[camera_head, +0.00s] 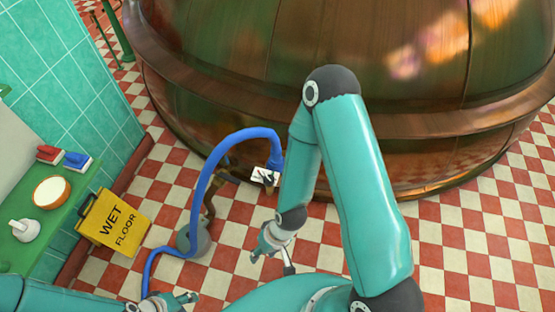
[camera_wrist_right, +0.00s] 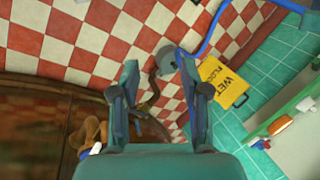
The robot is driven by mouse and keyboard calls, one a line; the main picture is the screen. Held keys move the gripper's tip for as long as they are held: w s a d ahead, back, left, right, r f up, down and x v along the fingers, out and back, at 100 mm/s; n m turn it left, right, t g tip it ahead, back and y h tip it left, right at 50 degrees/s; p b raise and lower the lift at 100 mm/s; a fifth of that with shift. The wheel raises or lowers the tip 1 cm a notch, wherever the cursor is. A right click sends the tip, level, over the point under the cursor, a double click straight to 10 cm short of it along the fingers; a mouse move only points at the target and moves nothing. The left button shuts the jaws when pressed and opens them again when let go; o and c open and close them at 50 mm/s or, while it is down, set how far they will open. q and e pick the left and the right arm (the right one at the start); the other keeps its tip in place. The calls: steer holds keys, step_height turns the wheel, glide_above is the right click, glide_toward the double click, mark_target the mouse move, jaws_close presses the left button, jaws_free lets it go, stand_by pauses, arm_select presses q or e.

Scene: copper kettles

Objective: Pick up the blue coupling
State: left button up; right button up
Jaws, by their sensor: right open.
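A blue hose (camera_head: 205,180) rises from the floor in the head view and arches over to a thicker blue end, which looks like the blue coupling (camera_head: 277,152), beside the copper kettle. My right gripper (camera_head: 270,250) is open, below and apart from the blue end. Its spread fingers (camera_wrist_right: 158,70) show nothing between them in the right wrist view. The hose (camera_wrist_right: 212,28) also shows there, beyond the fingers. My left gripper (camera_head: 182,298) is at the bottom left, near the lower hose; its jaw opening is unclear.
A white tag (camera_head: 265,176) hangs just below the blue end. The large copper kettle (camera_head: 230,60) fills the back. A yellow wet-floor sign (camera_head: 112,222) and a grey round object (camera_head: 193,240) are on the left. A green counter (camera_head: 62,215) holds a bowl. Checkered floor is clear at right.

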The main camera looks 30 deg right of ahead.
steer(key=o, duration=0.4)
steer(key=w+d, duration=0.1)
steer(key=w+d+f+t+b, duration=0.1)
steer(key=w, duration=0.1)
steer(key=w+d+f+t, duration=0.1)
steer(key=shift+w+d+h, duration=0.1)
steer(key=shift+w+h, duration=0.15)
steer(key=shift+h, duration=0.05)
steer(key=t+h+b, duration=0.5)
steer(key=t+h, duration=0.1)
steer(key=t, duration=0.5)
glide_toward(278, 154)
steer(key=shift+g, duration=0.3)
steer(key=b+x, duration=0.2)
steer(key=b, duration=0.2)
steer(key=b+x, duration=0.2)
steer(key=b, duration=0.1)
steer(key=b+x, duration=0.2)
steer(key=b, duration=0.2)
steer(key=shift+w+d+r+b, duration=0.1)
steer(key=shift+r+b, duration=0.15)
steer(key=shift+b, duration=0.05)
steer(key=shift+x, duration=3.1)
